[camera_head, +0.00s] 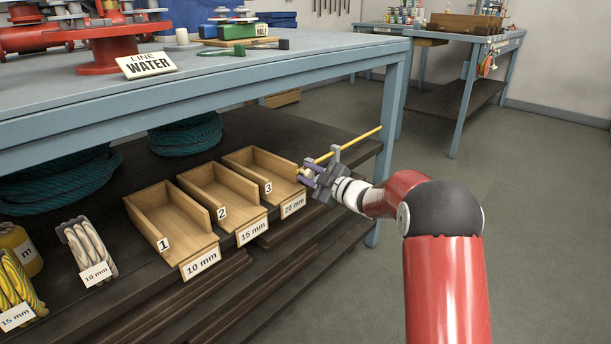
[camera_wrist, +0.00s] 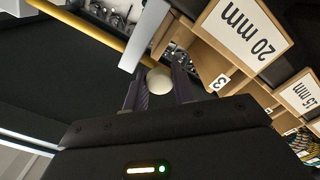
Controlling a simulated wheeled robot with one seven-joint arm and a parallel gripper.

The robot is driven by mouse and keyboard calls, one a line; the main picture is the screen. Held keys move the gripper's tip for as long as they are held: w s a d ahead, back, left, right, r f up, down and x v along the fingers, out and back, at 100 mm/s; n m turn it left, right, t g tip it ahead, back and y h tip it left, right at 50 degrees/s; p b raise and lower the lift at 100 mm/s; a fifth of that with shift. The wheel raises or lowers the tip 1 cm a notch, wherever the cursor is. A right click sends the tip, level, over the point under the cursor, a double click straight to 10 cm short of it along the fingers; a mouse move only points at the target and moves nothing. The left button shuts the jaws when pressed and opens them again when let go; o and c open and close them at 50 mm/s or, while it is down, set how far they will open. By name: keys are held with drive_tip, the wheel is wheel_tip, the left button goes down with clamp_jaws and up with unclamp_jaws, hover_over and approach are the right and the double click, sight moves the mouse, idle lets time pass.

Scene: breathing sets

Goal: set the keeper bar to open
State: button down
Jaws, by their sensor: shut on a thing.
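The keeper bar is a thin yellow rod (camera_head: 358,141) slanting up to the right beside the lower-shelf bins in the head view. It also crosses the upper left of the wrist view (camera_wrist: 85,31), passing near a grey upright bracket (camera_wrist: 147,34). A cream ball knob (camera_wrist: 159,80) sits between the fingers in the wrist view. The join between knob and bar is hidden.
Wooden bins 1 (camera_head: 163,240), 2 (camera_head: 222,212) and 3 (camera_head: 266,188) stand left of my gripper on the dark lower shelf. The tabletop edge (camera_head: 250,77) overhangs the shelf. Open floor lies right.

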drive_tip(key=shift+a, duration=0.3)
drive_tip(key=c, duration=1.1)
unclamp_jaws()
drive_tip(key=shift+a+f, duration=0.1)
drive_tip(key=shift+c, duration=0.2)
